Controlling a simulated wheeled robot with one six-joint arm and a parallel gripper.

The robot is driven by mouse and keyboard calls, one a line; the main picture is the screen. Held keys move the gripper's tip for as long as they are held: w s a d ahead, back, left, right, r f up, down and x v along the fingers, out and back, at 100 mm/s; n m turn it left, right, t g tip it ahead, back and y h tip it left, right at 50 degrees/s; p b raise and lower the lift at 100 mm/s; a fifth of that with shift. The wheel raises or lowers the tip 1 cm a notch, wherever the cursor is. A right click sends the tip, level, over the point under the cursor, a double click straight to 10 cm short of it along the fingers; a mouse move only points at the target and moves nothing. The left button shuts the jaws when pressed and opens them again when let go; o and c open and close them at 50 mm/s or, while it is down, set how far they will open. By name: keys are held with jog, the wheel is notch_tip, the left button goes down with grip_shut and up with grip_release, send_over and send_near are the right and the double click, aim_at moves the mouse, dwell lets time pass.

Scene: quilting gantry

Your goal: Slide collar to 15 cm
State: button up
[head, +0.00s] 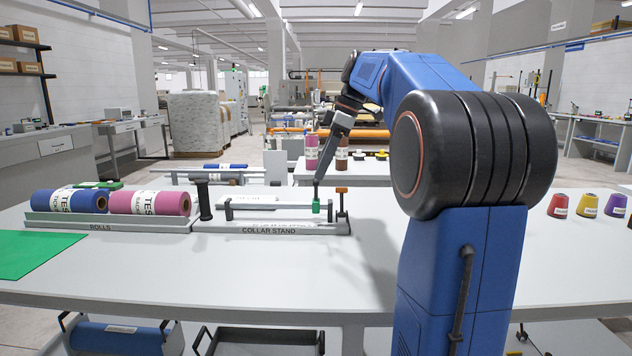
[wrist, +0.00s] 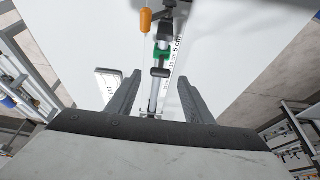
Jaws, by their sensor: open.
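The collar stand (head: 270,229) is on the table, with a horizontal rod (head: 262,206). The green collar (head: 316,207) is around the rod near its right end; it also shows in the wrist view (wrist: 162,54). A dark knob (wrist: 160,72) sits by the collar. My gripper (head: 317,184) is above the collar. In the wrist view my gripper (wrist: 160,78) is open and empty, its fingers on both sides of the rod line; contact cannot be told.
An orange knob (head: 341,190) stands at the stand's right end. A dark post (head: 204,200) stands at its left. Blue (head: 70,201) and pink (head: 150,203) rolls lie further left, near a green mat (head: 35,252). Coloured cones (head: 586,205) stand right.

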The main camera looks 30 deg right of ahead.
jog(key=shift+x, duration=2.45)
jog(key=shift+c, duration=0.6)
grip_shut()
jog(key=w+a, duration=0.5)
jog(key=a, duration=0.3)
jog(key=shift+w+a, duration=0.15)
jog(key=shift+w, duration=0.1)
jog(key=shift+o, duration=0.6)
grip_release()
notch_tip(320, 180, up, 16)
send_over(316, 180)
jog(key=w+a, duration=0.2)
jog(key=w, duration=0.1)
